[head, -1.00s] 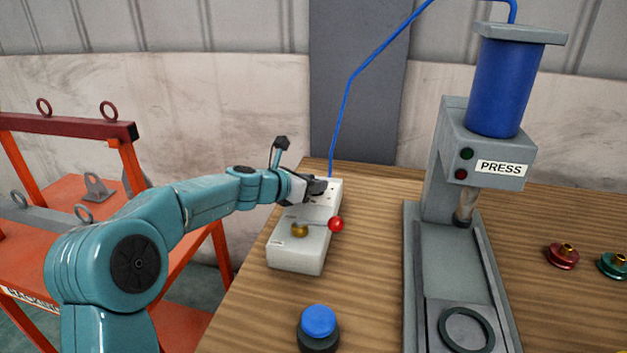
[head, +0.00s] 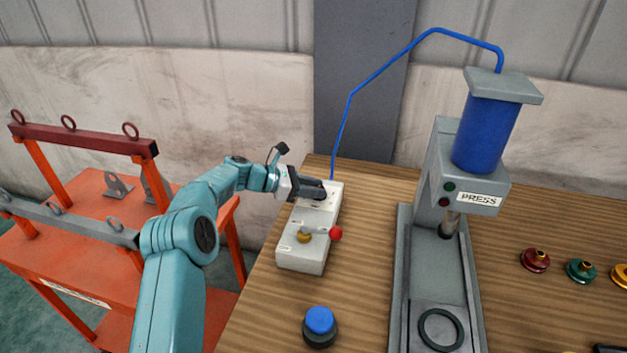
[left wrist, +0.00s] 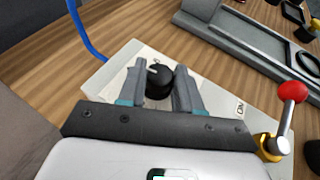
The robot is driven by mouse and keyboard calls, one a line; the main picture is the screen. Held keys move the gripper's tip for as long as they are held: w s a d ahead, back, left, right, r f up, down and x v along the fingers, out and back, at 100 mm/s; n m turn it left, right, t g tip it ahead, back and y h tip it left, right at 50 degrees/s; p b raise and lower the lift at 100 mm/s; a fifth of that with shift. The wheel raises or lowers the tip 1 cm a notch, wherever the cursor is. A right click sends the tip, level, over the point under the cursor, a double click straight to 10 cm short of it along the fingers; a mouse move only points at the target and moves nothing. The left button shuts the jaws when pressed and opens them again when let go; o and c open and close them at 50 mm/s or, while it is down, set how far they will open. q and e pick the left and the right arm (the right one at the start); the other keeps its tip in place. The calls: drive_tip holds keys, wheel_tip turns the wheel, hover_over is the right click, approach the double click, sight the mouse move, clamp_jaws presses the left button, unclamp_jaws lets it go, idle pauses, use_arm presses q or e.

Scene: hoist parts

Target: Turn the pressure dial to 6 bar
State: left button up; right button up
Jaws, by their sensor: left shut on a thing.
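The pressure dial (left wrist: 159,80) is a black round knob with a white mark on the light grey control box. It shows in the left wrist view between the two fingers of my left gripper (left wrist: 160,84), which is shut on it. In the head view my left gripper (head: 318,190) is over the far end of the control box (head: 302,258) and hides most of the dial. The scale around the dial is too small and covered to read. My right gripper is in neither view.
A lever with a red ball (head: 336,233) and brass pivot is on the box's near part. A blue button (head: 320,320) stands in front. The grey press (head: 432,190) with a blue cylinder stands right, near coloured fittings (head: 581,271). A blue hose (head: 347,115) runs from box to press.

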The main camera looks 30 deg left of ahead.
use_arm(q)
drive_tip(key=shift+s+d+f, duration=0.1)
drive_tip(key=shift+f, duration=0.15)
drive_tip(key=o, duration=1)
drive_tip(key=shift+o, duration=0.2)
drive_tip(key=shift+s+a+r, duration=0.15)
drive_tip(key=shift+a+r, duration=0.15)
drive_tip(key=shift+a, duration=0.05)
drive_tip(key=v, duration=1.5)
drive_tip(key=shift+a+b, duration=0.2)
drive_tip(key=shift+b, duration=0.2)
